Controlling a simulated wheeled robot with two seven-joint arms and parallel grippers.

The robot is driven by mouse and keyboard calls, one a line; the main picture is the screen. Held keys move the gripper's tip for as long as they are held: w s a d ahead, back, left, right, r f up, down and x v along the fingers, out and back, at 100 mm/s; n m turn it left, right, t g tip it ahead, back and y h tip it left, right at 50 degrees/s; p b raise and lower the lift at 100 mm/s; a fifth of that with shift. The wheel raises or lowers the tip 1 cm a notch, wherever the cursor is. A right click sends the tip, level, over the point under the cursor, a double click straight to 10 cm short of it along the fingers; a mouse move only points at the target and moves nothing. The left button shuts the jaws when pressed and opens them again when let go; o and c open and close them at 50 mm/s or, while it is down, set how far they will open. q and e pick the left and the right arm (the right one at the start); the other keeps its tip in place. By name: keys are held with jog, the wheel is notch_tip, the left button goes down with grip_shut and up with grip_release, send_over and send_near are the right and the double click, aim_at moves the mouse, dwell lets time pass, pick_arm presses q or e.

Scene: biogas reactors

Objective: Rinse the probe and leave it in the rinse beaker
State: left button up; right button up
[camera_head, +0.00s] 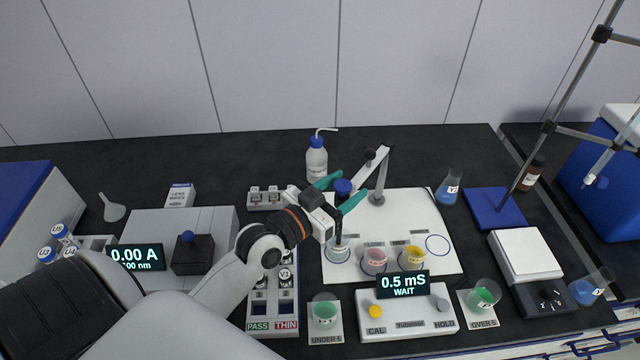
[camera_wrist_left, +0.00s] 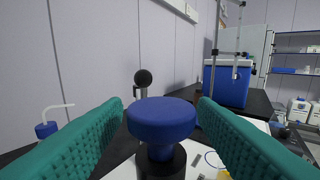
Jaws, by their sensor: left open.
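The probe (camera_head: 338,228) stands upright with its blue cap (camera_head: 343,187) on top and its lower end in a small beaker (camera_head: 337,252) at the left of the white mat. I take this beaker for the rinse beaker; its label is too small to read. My left gripper (camera_head: 343,192) has its teal fingers open on either side of the blue cap. The left wrist view shows the cap (camera_wrist_left: 162,118) between the two fingers, with a gap at each side. A meter (camera_head: 403,284) in front reads 0.5 mS and WAIT. My right gripper is not in view.
A beaker of pink liquid (camera_head: 375,259) and one of yellow liquid (camera_head: 413,257) stand right of the probe. A jointed holder arm (camera_head: 381,175) and a wash bottle (camera_head: 317,160) stand behind. Green-liquid beakers (camera_head: 324,312) (camera_head: 483,296) flank the meter. The mat's back right is clear.

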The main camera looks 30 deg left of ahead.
pick_arm(q)
jog(key=b+v, duration=0.2)
jog(key=v, duration=0.8)
jog(key=shift+s+b, duration=0.15)
jog(key=shift+b, duration=0.2)
jog(key=shift+f, duration=0.1)
